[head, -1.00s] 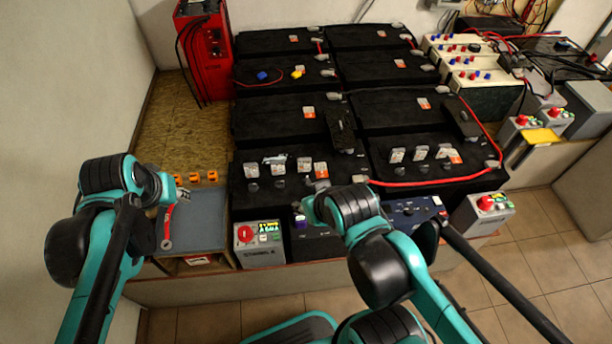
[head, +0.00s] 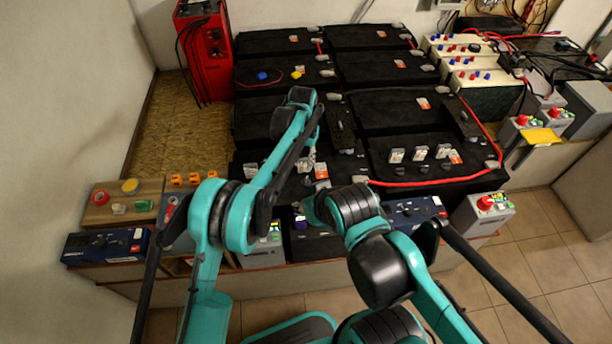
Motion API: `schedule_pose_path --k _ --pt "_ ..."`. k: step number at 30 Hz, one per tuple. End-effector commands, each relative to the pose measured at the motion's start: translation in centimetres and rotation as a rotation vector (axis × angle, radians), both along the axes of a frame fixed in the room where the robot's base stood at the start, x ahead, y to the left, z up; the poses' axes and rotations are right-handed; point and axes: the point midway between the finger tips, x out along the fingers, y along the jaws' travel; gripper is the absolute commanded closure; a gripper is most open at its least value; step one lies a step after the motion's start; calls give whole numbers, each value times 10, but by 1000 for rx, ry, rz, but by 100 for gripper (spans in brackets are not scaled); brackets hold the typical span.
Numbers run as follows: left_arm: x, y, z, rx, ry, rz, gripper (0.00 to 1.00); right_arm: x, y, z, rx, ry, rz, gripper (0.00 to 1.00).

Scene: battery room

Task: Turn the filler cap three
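The front left black battery (head: 240,168) is mostly covered by my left arm. Small white tags and dark caps stood in a row on it; the arm now hides most of that row. My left gripper (head: 307,162) hangs over this battery, at the right end of the row. Its fingers are too small to read, and I cannot tell whether it touches a cap. The front right battery has similar white tags (head: 420,153) with dark caps in front. My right gripper (head: 308,207) is low at the front edge, half hidden by its own arm.
A wooden board (head: 98,213) with coloured buttons and a blue box (head: 105,246) are at the left front. A red charger (head: 206,50) stands at the back left. A red cable (head: 430,183) edges the front right battery. A grey box with a red button (head: 483,213) is at the right.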

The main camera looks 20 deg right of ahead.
Motion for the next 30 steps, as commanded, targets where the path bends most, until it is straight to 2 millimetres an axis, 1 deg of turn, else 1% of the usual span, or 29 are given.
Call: schedule_pose_path --k 1,3,8,19,23,29,30 --pt "-2 -5 -6 4 5 -9 70 0 0 0 0 0 0 60" --pt "-3 -8 -11 7 8 -14 70 0 0 0 0 0 0 60" --pt "-3 -9 -24 7 8 -14 70 0 0 -5 0 0 0 60" --pt "-3 -8 -81 7 8 -13 70 0 0 -26 0 0 0 60" --pt "-3 -8 -89 7 8 -13 70 0 0 -28 0 0 0 60" --pt "-3 -8 -88 7 8 -13 70 0 0 -27 0 0 0 60" --pt "-3 -8 -88 7 8 -13 78 0 0 -27 0 0 0 60"
